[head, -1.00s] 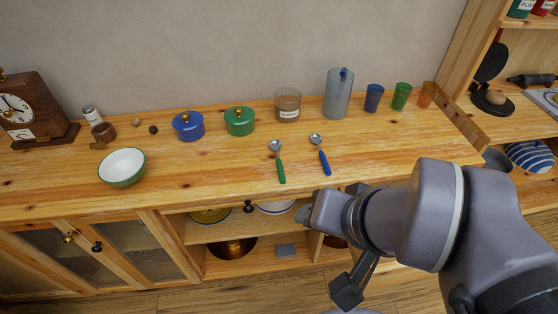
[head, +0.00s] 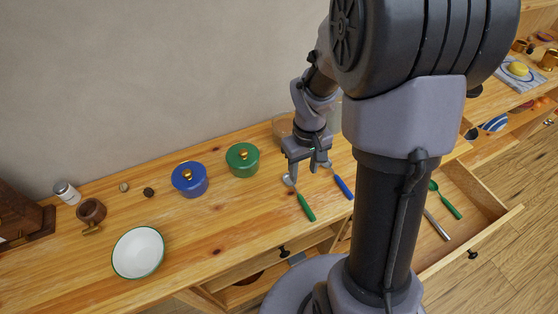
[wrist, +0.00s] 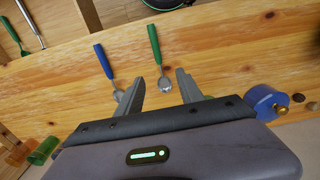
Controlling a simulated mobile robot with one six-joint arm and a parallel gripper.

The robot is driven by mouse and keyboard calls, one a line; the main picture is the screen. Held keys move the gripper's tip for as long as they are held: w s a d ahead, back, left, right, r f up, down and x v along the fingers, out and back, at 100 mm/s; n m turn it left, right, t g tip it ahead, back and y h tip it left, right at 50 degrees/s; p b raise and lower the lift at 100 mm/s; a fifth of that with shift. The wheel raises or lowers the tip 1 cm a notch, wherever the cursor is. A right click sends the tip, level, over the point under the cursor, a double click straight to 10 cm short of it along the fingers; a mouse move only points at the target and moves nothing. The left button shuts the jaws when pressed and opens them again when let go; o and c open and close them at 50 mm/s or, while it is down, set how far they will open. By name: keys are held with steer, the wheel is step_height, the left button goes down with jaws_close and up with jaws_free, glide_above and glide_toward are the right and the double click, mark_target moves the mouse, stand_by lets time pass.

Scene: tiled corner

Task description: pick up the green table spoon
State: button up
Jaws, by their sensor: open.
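A green-handled spoon (head: 305,206) with a metal bowl lies on the wooden counter. It also shows in the wrist view (wrist: 153,45), its bowl between my finger tips in the picture. My gripper (head: 308,170) is open and points down above the bowl end; in the wrist view its fingers (wrist: 159,76) are apart with nothing held. I cannot tell the exact height gap. A blue-handled spoon (head: 343,186) lies just to the right; in the wrist view it (wrist: 104,62) is to the left, its bowl partly hidden by a finger. Another green-handled utensil (head: 446,201) lies in an open drawer.
The open drawer (head: 480,237) also holds a silver-handled utensil (head: 436,225). A green pot (head: 242,160), a blue pot (head: 189,180) and a white bowl (head: 138,252) stand left on the counter. A glass jar (head: 282,125) is behind my gripper. My arm hides the counter's right part.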

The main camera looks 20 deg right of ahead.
steer(key=b, duration=0.3)
glide_above(302, 199)
step_height(302, 199, down, 10)
steer(key=shift+r, duration=0.25)
step_height(302, 199, down, 5)
steer(key=shift+d+f+b, duration=0.1)
steer(key=shift+b, duration=1.05)
jaws_close()
